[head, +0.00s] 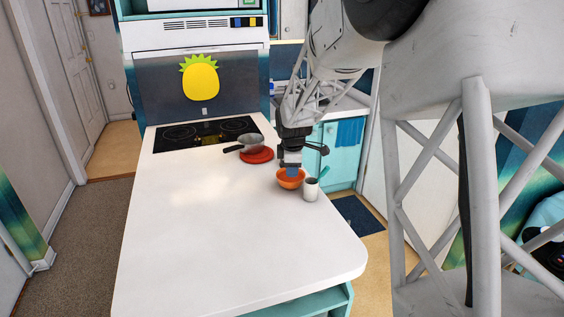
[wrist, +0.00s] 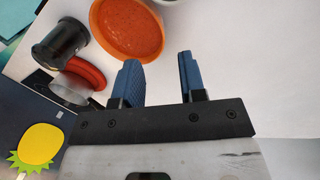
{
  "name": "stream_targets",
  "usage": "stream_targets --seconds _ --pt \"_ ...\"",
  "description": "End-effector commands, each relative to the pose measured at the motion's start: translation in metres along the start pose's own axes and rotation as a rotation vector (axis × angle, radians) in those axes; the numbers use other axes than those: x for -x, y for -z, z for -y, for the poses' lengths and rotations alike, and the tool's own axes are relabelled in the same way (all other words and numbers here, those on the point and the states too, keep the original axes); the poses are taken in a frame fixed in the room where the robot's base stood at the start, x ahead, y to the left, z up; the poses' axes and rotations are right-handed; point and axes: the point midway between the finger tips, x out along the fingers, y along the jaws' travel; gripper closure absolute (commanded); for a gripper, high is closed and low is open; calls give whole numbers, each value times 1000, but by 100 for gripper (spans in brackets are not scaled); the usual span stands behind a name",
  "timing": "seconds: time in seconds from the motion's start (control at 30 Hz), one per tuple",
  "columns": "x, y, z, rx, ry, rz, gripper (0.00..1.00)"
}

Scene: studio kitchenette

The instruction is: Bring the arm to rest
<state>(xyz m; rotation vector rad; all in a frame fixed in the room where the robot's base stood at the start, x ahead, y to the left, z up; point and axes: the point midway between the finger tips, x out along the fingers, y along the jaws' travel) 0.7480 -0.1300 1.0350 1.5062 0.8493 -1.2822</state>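My gripper (head: 290,168) points down from the arm at the right of the white counter. In the head view its fingers overlap the orange bowl (head: 291,182). The wrist view shows the two blue fingers (wrist: 158,62) apart, with nothing between them. The bowl (wrist: 128,28) lies beyond the fingertips there, to the upper left. I cannot tell the exact height of the fingers above the counter.
A white cup (head: 311,190) stands just right of the bowl. A grey pan (head: 252,142) is at the red round mat (head: 258,157), near the black cooktop (head: 200,134). A dark cylinder (wrist: 62,42) shows beside the bowl. The front counter (head: 220,240) is clear.

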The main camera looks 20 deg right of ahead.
Motion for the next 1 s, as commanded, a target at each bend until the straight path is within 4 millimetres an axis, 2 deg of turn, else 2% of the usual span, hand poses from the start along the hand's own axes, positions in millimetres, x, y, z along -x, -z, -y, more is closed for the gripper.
stream_targets --seconds 0.27,0.47,0.67,1.0 --pt "5 1 4 -13 0 -1 62" --pt "27 4 24 -82 -2 -4 62" --pt "65 8 63 -216 -3 -11 62" --pt "126 11 148 -483 0 -24 62"
